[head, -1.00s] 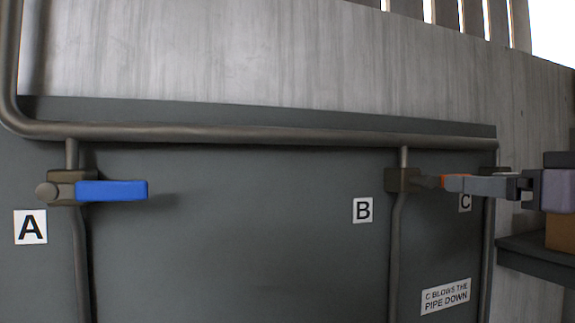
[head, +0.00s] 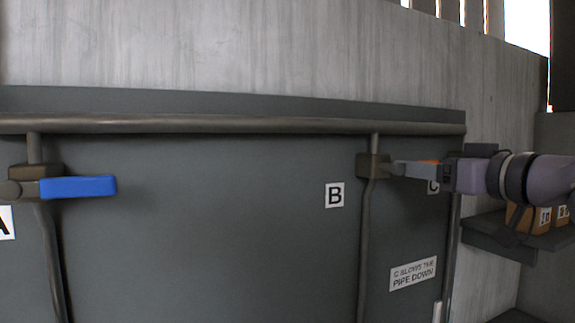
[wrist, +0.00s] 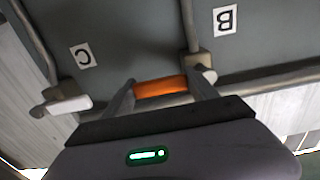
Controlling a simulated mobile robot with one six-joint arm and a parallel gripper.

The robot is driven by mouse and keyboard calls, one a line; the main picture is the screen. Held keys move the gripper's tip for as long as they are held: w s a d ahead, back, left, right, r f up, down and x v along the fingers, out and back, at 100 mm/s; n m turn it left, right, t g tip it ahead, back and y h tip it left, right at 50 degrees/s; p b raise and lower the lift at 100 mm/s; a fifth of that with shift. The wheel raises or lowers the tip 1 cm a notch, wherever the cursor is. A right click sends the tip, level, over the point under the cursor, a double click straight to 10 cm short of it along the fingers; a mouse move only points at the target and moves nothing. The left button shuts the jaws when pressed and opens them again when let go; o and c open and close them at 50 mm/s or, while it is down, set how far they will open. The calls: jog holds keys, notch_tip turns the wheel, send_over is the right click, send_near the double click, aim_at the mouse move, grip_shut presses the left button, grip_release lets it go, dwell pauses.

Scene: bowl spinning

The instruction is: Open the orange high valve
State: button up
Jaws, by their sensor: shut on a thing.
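The orange valve handle (wrist: 160,87) sits at valve B, on a dark valve body (wrist: 198,60) in the wrist view. In the head view a small orange part (head: 430,161) shows behind my gripper (head: 410,169), right of the valve body (head: 372,166). In the wrist view my gripper (wrist: 162,92) has one finger on each side of the orange handle and is shut on it. The handle lies roughly level, sideways from the valve body. My gripper hides most of it in the head view.
A blue handle (head: 78,187) points right at the left valve. A white handle (wrist: 68,104) is near label C (wrist: 83,56). A shelf with boxes (head: 537,218) stands at the right.

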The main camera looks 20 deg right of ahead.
grip_shut()
jog(key=shift+f+m+b, duration=0.6)
jog(key=shift+m+b, duration=0.1)
jog(key=shift+b, duration=0.45)
jog(key=a+f+m+b, duration=0.5)
jog(key=m+b, duration=0.4)
jog(key=m, duration=0.7)
jog(key=shift+s+a, duration=0.25)
jog(key=shift+a, duration=0.35)
jog(key=shift+a+m, duration=0.1)
jog(key=shift+m, duration=0.3)
